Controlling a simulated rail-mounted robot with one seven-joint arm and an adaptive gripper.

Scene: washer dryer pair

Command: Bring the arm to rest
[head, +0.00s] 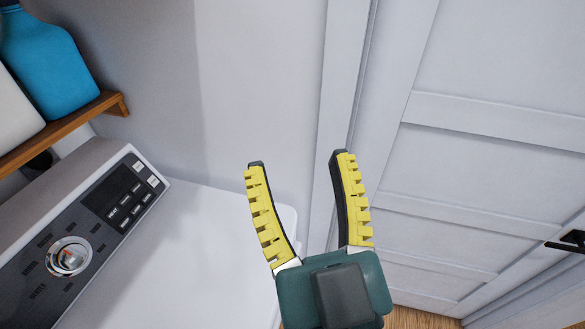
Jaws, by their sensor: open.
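My gripper (297,162) is in the lower middle of the head view. Its two yellow ribbed fingers are spread apart with nothing between them. Its dark green body shows at the bottom edge. The gripper appears in front of the right edge of the white machine top (190,240) and the wall behind it. I cannot tell its exact height above the machine.
A white machine with a grey control panel (90,235) and a round dial is at lower left. Above it, a wooden shelf (60,132) holds a blue bottle (48,65) and a white one (15,115). A panelled door (480,165) with a black handle (568,241) is at right.

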